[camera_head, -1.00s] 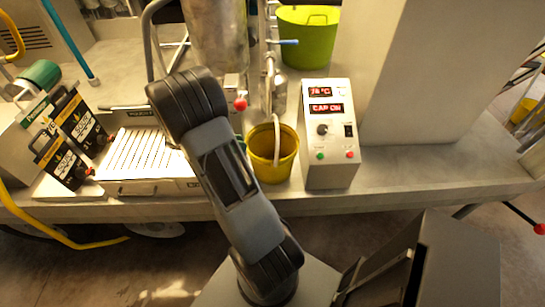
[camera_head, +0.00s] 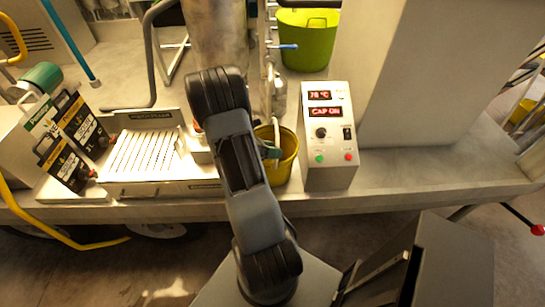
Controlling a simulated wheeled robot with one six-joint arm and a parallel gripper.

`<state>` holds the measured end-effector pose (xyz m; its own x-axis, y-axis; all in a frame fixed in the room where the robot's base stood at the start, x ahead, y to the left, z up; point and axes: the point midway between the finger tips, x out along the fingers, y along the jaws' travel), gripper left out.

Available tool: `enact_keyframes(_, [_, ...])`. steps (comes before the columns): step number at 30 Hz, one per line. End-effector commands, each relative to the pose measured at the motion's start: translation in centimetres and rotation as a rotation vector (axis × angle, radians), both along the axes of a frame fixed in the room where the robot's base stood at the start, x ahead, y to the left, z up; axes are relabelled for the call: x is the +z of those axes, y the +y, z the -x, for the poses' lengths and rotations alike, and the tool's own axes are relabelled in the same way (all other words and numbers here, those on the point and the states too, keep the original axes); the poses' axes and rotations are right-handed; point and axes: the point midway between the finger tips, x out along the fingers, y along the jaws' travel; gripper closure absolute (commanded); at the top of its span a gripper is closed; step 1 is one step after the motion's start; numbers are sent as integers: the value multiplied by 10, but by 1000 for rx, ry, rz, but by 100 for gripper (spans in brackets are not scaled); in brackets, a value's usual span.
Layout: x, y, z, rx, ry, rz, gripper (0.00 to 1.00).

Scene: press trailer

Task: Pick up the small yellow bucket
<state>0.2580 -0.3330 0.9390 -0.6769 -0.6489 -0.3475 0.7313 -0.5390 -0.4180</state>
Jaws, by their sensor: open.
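The small yellow bucket (camera_head: 287,163) stands upright on the bench, left of the white control box. My arm covers its left side, and a pale hose or spout from above ends at its mouth. My arm rises from the bottom centre and bends over the bench. My gripper (camera_head: 271,152) is mostly hidden behind the arm. Only a small grey-green part of it shows at the bucket's left rim, and I cannot tell whether it touches. I see nothing held in it.
The white control box (camera_head: 330,170) stands close on the bucket's right. A slatted tray (camera_head: 140,187) and black-labelled cartons (camera_head: 82,123) are on the left. A metal tank (camera_head: 222,40) stands behind the arm. A larger green-yellow tub (camera_head: 308,42) stands farther back. A pale pillar (camera_head: 420,80) rises at right.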

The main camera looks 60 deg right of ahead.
Motion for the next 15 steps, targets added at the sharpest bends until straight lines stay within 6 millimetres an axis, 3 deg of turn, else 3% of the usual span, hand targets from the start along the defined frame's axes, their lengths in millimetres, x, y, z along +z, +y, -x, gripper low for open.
enact_keyframes(13, [-6, -10, 11, 0, -1, 1, 48])
enact_keyframes(15, [-6, -10, 11, 0, -1, 1, 55])
